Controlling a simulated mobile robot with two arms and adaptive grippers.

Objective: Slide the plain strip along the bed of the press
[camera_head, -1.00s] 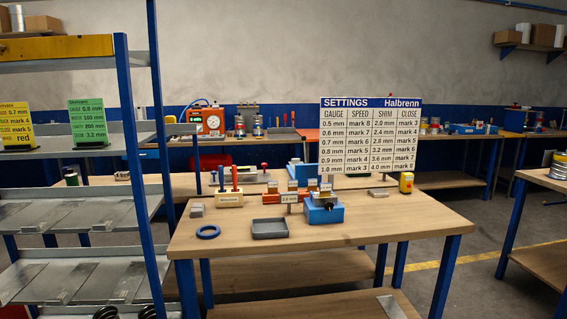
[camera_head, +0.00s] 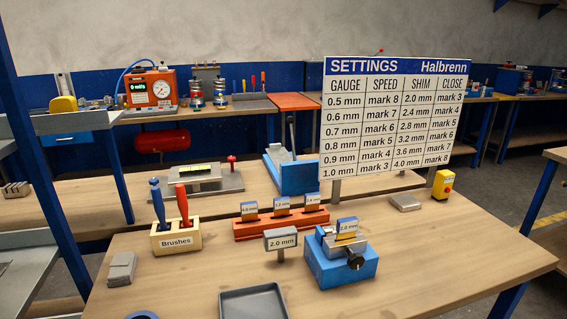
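Neither of my grippers is in view. I cannot pick out a plain strip or say for sure which device is the press. On the back bench a low grey metal device (camera_head: 205,178) has a flat base and a red knob. To its right stands a blue device (camera_head: 297,175) with a grey sloping top and an upright lever. On the near bench a blue block with a clamp (camera_head: 345,265) holds a tag-topped piece, its label reading about 2.0 mm.
The near bench (camera_head: 440,265) holds a brush holder (camera_head: 176,238), an orange rack (camera_head: 280,224), a "2.0 mm" sign (camera_head: 280,239), a grey tray (camera_head: 253,303), a grey block (camera_head: 121,268) and a yellow button box (camera_head: 443,184). A settings board (camera_head: 393,120) stands behind.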

